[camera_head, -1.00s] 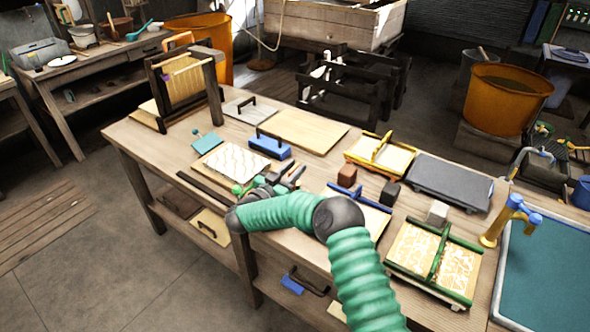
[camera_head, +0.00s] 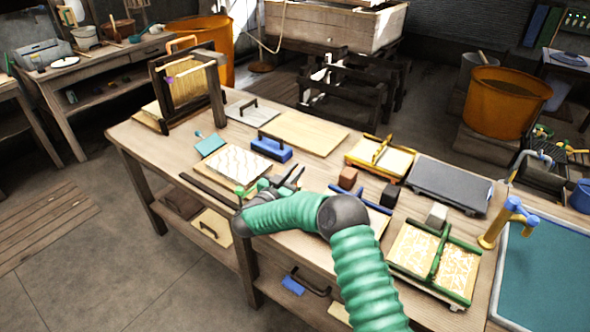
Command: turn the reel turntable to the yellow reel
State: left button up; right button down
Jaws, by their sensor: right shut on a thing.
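I cannot make out a reel turntable or a yellow reel for certain. A dark upright frame (camera_head: 218,95) with yellow strands (camera_head: 188,88) stands at the back left of the bench, with a small purple spot at its left side. My right gripper (camera_head: 277,184) is over the middle of the bench, in front of the blue-handled block and beside the white patterned board. It is shut on a small green piece (camera_head: 246,189), partly hidden by my wrist. My left gripper is out of view.
The wooden bench (camera_head: 140,137) also holds a white patterned board (camera_head: 235,164), a blue block (camera_head: 265,149), a yellow-handled mould (camera_head: 380,157), a dark grey slab (camera_head: 450,183) and a green-framed mould (camera_head: 432,262). A blue vat (camera_head: 550,270) is at the right.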

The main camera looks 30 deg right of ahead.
jog(key=n+t+p, duration=0.1)
jog(key=n+t+y+p, duration=0.1)
jog(key=shift+d+r+t+y, duration=0.15)
jog(key=shift+r+t+y, duration=0.15)
jog(key=shift+t, duration=0.1)
jog(key=shift+f+n+t+y+p, duration=0.15)
jog(key=shift+n+t+y+p, duration=0.25)
jog(key=shift+n+t+y, duration=0.5)
jog(key=n+t+y, duration=0.2)
jog(key=y, duration=0.1)
jog(key=shift+f+t, duration=0.2)
jog(key=shift+t, duration=0.1)
jog(key=n+t+y+b, duration=0.1)
jog(key=n+y, duration=0.1)
jog(key=y, duration=0.1)
jog(key=shift+n+t+b, duration=0.3)
jog(key=shift+n+b, duration=0.05)
jog(key=shift+n, duration=0.05)
jog(key=shift+y, duration=0.5)
jog(key=shift+r+n+t+y, duration=0.15)
jog(key=shift+n+t+y, duration=0.15)
jog(key=shift+n, duration=0.1)
